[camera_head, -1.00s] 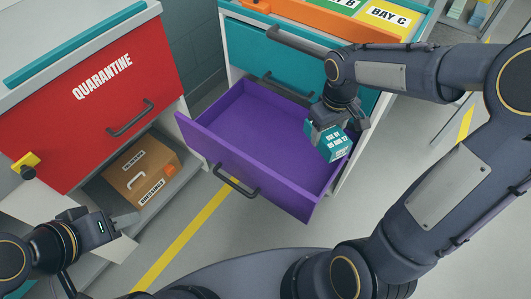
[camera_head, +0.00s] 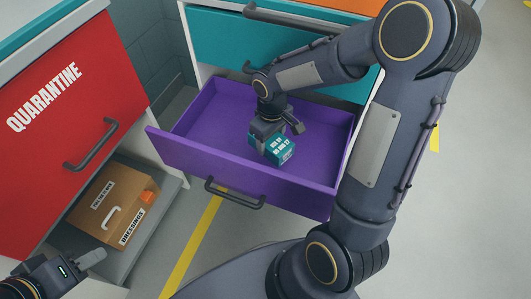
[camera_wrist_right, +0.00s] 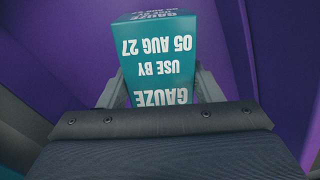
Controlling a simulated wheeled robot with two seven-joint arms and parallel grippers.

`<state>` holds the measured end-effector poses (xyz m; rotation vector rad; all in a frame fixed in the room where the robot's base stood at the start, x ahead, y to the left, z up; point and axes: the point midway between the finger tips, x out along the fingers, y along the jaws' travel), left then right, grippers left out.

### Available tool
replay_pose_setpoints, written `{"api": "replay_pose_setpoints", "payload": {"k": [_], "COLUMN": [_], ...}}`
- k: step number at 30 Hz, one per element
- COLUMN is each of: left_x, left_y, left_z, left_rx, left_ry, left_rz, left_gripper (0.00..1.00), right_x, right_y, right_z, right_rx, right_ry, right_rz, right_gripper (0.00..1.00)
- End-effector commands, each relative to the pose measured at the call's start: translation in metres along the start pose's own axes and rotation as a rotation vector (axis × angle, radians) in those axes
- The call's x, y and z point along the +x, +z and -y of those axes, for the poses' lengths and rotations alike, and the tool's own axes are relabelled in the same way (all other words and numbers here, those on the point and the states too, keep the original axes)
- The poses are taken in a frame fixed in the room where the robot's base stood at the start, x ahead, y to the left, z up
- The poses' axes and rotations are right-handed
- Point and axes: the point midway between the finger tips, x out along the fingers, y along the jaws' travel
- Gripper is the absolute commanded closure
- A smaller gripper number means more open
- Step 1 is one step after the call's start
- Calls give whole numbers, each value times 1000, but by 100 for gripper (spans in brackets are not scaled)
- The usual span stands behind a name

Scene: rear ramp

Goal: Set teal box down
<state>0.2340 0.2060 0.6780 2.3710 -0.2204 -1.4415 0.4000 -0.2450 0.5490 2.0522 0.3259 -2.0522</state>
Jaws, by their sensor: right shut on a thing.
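The teal box (camera_head: 279,149) is in my right gripper (camera_head: 268,140), inside the open purple drawer (camera_head: 225,157). In the right wrist view the teal box (camera_wrist_right: 158,62) sits between the two fingers, with upside-down text reading GAUZE and USE BY 05 AUG 27. The purple drawer floor (camera_wrist_right: 230,40) surrounds it there. I cannot tell whether the box touches the drawer floor. My left gripper (camera_head: 88,260) is at the lower left, away from the drawer; its finger opening is not clear.
A red QUARANTINE drawer front (camera_head: 60,120) stands at left, above a shelf with a brown dressings carton (camera_head: 110,200). A closed teal drawer (camera_head: 225,40) is above the purple one. The purple drawer's right side is bare.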

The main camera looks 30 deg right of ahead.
Motion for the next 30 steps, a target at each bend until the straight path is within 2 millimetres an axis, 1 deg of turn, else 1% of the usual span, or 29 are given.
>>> {"api": "replay_pose_setpoints", "payload": {"k": [1, 7, 13, 15, 22, 26, 27, 30], "left_x": [7, 14, 27, 28, 26, 30, 29, 28], "left_y": [4, 7, 14, 14, 13, 15, 14, 14], "left_z": [3, 6, 12, 13, 12, 14, 13, 13], "left_rx": [0, 0, 0, 0, 0, 0, 0, 0], "left_ry": [0, 0, 0, 0, 0, 0, 0, 0], "left_rz": [0, 0, 0, 0, 0, 0, 0, 0], "left_gripper": [64, 64, 64, 64, 64, 64, 64, 64], "right_x": [14, 32, 66, 70, 68, 73, 72, 71], "right_y": [1, 0, 0, 0, 0, 0, 0, 0], "right_z": [0, 0, 0, 0, 0, 0, 0, 0], "right_rx": [0, 0, 0, 0, 0, 0, 0, 0], "right_ry": [-1, 0, 0, 0, 0, 0, 0, 0], "right_rz": [3, 2, 2, 1, 0, 0, 0, 0], "right_gripper": [68, 68, 68, 68, 68, 68, 37, 24]}}
